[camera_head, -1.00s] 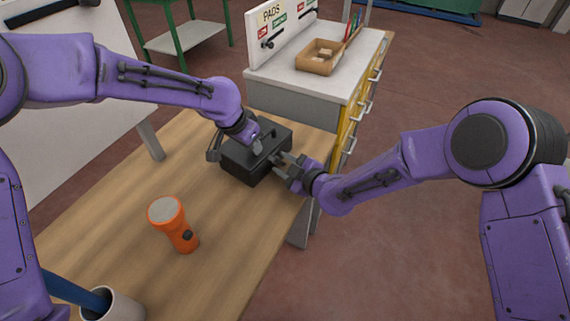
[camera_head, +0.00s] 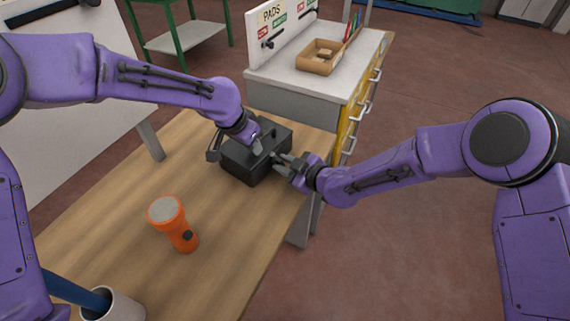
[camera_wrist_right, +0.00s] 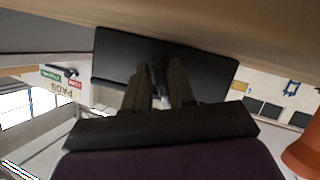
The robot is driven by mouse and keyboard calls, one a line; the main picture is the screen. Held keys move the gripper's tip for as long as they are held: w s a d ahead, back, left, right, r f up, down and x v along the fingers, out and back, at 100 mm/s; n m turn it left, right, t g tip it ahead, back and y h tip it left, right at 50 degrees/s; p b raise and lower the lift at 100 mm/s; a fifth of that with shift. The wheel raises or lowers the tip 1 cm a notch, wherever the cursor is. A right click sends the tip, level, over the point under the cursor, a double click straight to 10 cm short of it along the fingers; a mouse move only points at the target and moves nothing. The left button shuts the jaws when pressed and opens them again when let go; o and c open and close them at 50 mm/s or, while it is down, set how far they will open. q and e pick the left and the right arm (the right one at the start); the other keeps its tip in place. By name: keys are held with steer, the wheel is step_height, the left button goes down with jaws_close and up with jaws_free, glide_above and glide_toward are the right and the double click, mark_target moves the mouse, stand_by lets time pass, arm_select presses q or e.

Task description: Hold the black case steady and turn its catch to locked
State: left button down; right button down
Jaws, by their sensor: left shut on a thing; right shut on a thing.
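The black case (camera_head: 244,166) stands on the wooden table, near its far right end. It also shows in the right wrist view (camera_wrist_right: 205,72), upside down. My left gripper (camera_head: 262,143) is at the top of the case, shut on it. My right gripper (camera_head: 280,160) is at the case's right-hand side. In the right wrist view the right gripper's fingers (camera_wrist_right: 160,85) are closed on a small grey piece at the case's face, which looks like the catch (camera_wrist_right: 161,88). The fingers hide most of the catch, and its position cannot be told.
An orange flashlight (camera_head: 174,225) stands on the wooden table (camera_head: 130,200), left of the case. A white cup (camera_head: 122,308) with a blue thing is at the near left. A drawer cabinet (camera_head: 290,100) with a cardboard box (camera_head: 318,58) stands behind.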

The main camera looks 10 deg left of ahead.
steer(key=shift+w+d+m+g+y, duration=0.15)
steer(key=shift+m+g+y, duration=0.35)
steer(key=shift+m+g, duration=0.7)
steer(key=shift+m, duration=0.4)
steer(key=c, duration=1.2)
jaws_free()
steer(key=shift+o, duration=0.2)
steer(key=v, duration=1.2)
